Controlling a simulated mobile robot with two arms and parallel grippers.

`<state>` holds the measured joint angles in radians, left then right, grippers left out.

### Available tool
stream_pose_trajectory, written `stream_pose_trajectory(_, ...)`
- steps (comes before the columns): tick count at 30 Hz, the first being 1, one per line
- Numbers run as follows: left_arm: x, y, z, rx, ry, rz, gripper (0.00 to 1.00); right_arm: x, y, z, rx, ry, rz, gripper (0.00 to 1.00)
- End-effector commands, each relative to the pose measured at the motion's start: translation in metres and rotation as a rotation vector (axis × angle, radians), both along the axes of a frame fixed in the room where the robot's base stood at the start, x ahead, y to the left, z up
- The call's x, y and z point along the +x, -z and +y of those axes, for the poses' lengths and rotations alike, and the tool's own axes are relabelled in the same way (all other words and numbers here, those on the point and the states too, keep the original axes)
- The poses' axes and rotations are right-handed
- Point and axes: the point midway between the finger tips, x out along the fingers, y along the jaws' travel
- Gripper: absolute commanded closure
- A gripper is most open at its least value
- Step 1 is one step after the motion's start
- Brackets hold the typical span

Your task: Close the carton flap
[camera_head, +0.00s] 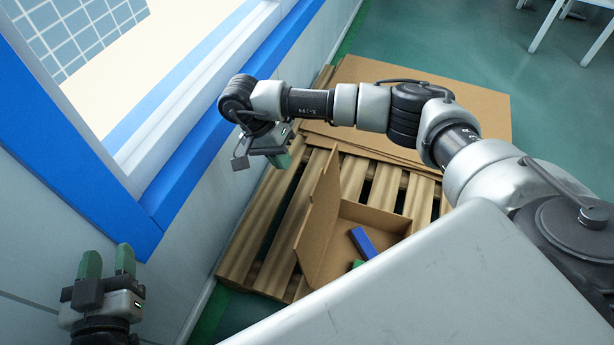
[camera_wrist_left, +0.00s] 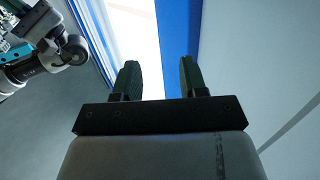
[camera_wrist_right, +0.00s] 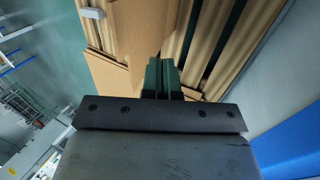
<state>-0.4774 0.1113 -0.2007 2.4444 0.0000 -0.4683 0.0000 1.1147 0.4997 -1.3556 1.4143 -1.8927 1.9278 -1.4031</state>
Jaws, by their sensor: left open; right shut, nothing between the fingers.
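The open carton (camera_head: 386,219) stands on a wooden pallet. Its flap (camera_head: 322,215) stands up, tilted, on the carton's left side. A blue item (camera_head: 363,243) and a partly hidden green item (camera_head: 357,264) lie inside. My right gripper (camera_head: 283,160) is above the pallet, behind and left of the flap's top, apart from it. Its green fingers (camera_wrist_right: 161,77) are together and empty in the right wrist view. My left gripper (camera_head: 107,260) is low at the left, far from the carton. Its green fingers (camera_wrist_left: 160,80) are apart and empty. My own body hides the carton's near part.
The slatted pallet (camera_head: 272,222) sits on the green floor beside a wall with a blue-framed window (camera_head: 225,100). Flat cardboard sheets (camera_head: 480,105) lie at the pallet's far end. My right arm stretches across above them. White table legs (camera_head: 548,25) stand at the far right.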

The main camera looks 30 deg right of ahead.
Motion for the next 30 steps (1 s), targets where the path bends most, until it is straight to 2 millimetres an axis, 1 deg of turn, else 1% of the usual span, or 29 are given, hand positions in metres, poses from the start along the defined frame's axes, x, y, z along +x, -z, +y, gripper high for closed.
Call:
stream_pose_trajectory(1, 0.001, -0.004, -0.002, -0.013, 0.003, -0.050, 0.57, -0.004, 0.014, -0.004, 0.000, 0.001, 0.004, 1.00)
stream_pose_trajectory(7, 0.002, -0.030, -0.006, -0.064, 0.016, -0.249, 0.57, -0.017, 0.049, -0.014, 0.002, 0.001, 0.002, 1.00)
stream_pose_trajectory(9, 0.002, -0.032, -0.006, -0.064, 0.015, -0.249, 0.57, -0.025, 0.042, -0.023, 0.002, 0.001, 0.000, 1.00)
stream_pose_trajectory(16, 0.002, -0.035, -0.007, -0.071, 0.016, -0.274, 0.57, -0.042, 0.038, -0.037, 0.003, 0.001, 0.000, 1.00)
stream_pose_trajectory(30, 0.002, -0.035, -0.007, -0.072, 0.016, -0.278, 0.57, -0.045, 0.037, -0.039, 0.005, 0.001, -0.003, 1.00)
